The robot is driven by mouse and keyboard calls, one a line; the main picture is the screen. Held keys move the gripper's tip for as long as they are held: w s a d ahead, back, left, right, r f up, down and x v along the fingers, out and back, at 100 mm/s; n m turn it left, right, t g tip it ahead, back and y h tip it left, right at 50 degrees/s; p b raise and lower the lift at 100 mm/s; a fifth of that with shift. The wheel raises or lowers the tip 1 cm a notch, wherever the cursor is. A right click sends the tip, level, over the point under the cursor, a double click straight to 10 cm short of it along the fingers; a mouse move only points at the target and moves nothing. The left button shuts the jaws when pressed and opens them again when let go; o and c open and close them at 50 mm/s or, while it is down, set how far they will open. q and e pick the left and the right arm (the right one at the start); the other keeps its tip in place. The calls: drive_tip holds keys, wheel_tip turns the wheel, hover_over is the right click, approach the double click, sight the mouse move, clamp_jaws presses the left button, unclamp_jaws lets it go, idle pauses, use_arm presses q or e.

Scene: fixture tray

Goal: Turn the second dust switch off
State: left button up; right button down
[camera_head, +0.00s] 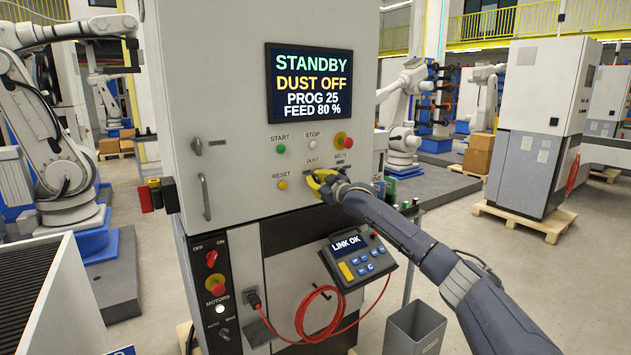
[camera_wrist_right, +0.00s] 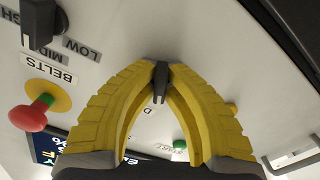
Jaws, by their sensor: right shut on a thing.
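The machine's front panel (camera_head: 240,165) has a small DUST label (camera_head: 312,161) below the STOP button. My right gripper (camera_head: 318,181) is at the panel just under that label, and it hides the switch there in the head view. In the right wrist view its yellow fingertips (camera_wrist_right: 161,72) are shut on a black switch lever (camera_wrist_right: 160,88). The label beside this lever is mostly hidden; only a letter D shows. The display (camera_head: 312,84) reads STANDBY, DUST OFF, PROG 25, FEED 80 %. My left gripper is not in view.
A red mushroom button (camera_wrist_right: 28,115) and a black selector knob (camera_wrist_right: 42,22) marked LOW and MID, by a BELTS label, are near the right gripper. Green START (camera_head: 281,149) and yellow RESET (camera_head: 282,185) buttons sit left. A pendant (camera_head: 358,262) with red cable hangs below.

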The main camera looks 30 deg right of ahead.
drive_tip(key=shift+r+n, duration=0.15)
drive_tip(key=shift+n, duration=0.35)
drive_tip(key=c, duration=1.5)
unclamp_jaws()
drive_tip(key=shift+s+d, duration=0.1)
drive_tip(key=shift+s, duration=5.85)
